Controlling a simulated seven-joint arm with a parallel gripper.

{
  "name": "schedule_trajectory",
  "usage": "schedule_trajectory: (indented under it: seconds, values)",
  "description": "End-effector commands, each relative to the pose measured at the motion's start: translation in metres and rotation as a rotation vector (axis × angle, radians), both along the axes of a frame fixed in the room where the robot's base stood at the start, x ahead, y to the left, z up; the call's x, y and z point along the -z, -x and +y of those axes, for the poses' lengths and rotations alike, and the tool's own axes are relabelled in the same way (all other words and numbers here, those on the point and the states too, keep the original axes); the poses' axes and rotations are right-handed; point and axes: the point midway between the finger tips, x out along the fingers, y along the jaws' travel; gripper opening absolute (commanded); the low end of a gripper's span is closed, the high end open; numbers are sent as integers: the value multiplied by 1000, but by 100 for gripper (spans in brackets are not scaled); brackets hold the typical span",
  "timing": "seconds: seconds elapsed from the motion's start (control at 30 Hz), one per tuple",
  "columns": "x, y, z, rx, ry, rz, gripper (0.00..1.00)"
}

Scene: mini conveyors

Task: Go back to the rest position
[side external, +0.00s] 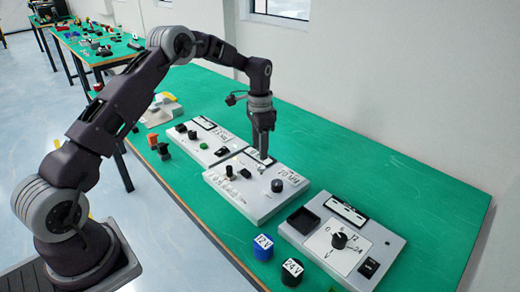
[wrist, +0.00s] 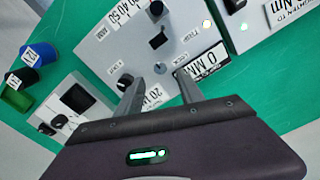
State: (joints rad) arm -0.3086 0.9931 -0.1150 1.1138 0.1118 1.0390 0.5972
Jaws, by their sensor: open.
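My gripper (side external: 262,155) hangs pointing down over the back edge of the middle grey panel (side external: 258,212), near its display. In the wrist view my gripper (wrist: 160,88) shows two separated fingers with nothing between them. The fingers are over the panel (wrist: 105,50) with a black knob (wrist: 126,80) beside the left finger and a "0 MM" display (wrist: 205,62) beside the right one. Whether the fingertips touch the panel cannot be told.
A panel with a dial (side external: 338,240) stands at the front right. Blue (side external: 263,248) and black (side external: 292,272) labelled cylinders stand near the front edge. Another panel (side external: 205,148) stands behind. The green table (side external: 400,180) is clear at the right. Further tables stand back left.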

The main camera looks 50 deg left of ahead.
Motion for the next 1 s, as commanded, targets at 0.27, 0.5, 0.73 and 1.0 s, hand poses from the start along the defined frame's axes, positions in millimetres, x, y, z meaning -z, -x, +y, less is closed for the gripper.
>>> schedule_trajectory:
  seconds: [0.27,0.5,0.73,1.0]
  values:
    - [-118,42,-40,-60,-37,-105,45]
    - [-235,192,-100,-216,-31,-299,45]
    - [-232,328,-128,-355,58,-446,45]
    - [-214,366,-133,-403,104,-484,45]
